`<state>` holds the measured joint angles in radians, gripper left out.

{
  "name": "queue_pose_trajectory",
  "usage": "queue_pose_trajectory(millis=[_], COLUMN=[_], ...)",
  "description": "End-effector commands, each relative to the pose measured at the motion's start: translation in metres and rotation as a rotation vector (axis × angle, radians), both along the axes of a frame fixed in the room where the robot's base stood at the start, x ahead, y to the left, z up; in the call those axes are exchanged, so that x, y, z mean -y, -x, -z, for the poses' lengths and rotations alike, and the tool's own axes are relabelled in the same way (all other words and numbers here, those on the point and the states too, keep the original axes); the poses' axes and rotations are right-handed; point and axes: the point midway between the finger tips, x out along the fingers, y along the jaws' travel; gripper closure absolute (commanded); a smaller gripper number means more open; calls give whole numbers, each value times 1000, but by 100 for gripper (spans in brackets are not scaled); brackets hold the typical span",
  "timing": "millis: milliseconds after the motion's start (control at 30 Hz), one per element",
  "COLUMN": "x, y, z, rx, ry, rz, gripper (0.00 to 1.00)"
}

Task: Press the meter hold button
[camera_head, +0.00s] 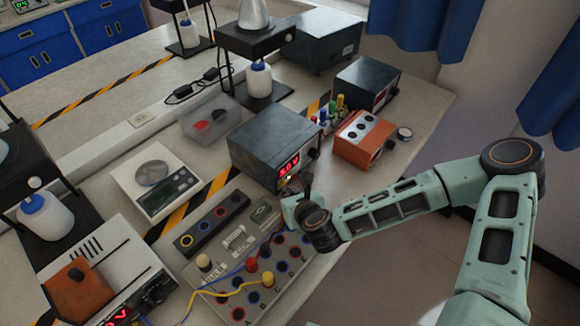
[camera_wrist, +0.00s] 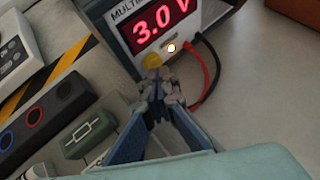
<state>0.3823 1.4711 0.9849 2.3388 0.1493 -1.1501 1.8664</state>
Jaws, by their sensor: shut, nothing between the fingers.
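The multimeter (camera_head: 262,139) is a dark box on the bench with a pale front panel. Its red display (camera_wrist: 160,22) reads 3.0 V in the wrist view. A yellow round button (camera_wrist: 152,61) sits low on the front panel, and a small glowing lamp (camera_wrist: 171,48) is beside it. No "hold" label is legible. My gripper (camera_wrist: 158,92) is shut and empty, with its fingertips just in front of the yellow button. Whether they touch it cannot be told. In the head view my gripper (camera_head: 291,190) is at the meter's front, and hides part of the panel's lower edge.
Red and black leads (camera_wrist: 207,70) plug into the meter right of the lamp. A circuit board (camera_head: 245,262) with coloured sockets and wires lies below my gripper. An orange box (camera_head: 364,139) stands to the right. A scale (camera_head: 155,178) is at left.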

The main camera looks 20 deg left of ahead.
Motion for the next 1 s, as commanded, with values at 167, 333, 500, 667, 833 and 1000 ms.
queue_pose_trajectory(millis=[167,333,500,667,833,1000], x=[-1,-1,-2,-7,-11,-11], y=[0,0,0,-2,-3,-4], z=[-1,-1,-1,-1,-1,-2], rx=[1,1,1,2,3,4], ry=[-2,-2,-2,-3,-3,-5], rz=[-1,-1,-1,-2,-3,-4], gripper=[100,100,100,100,100,100])
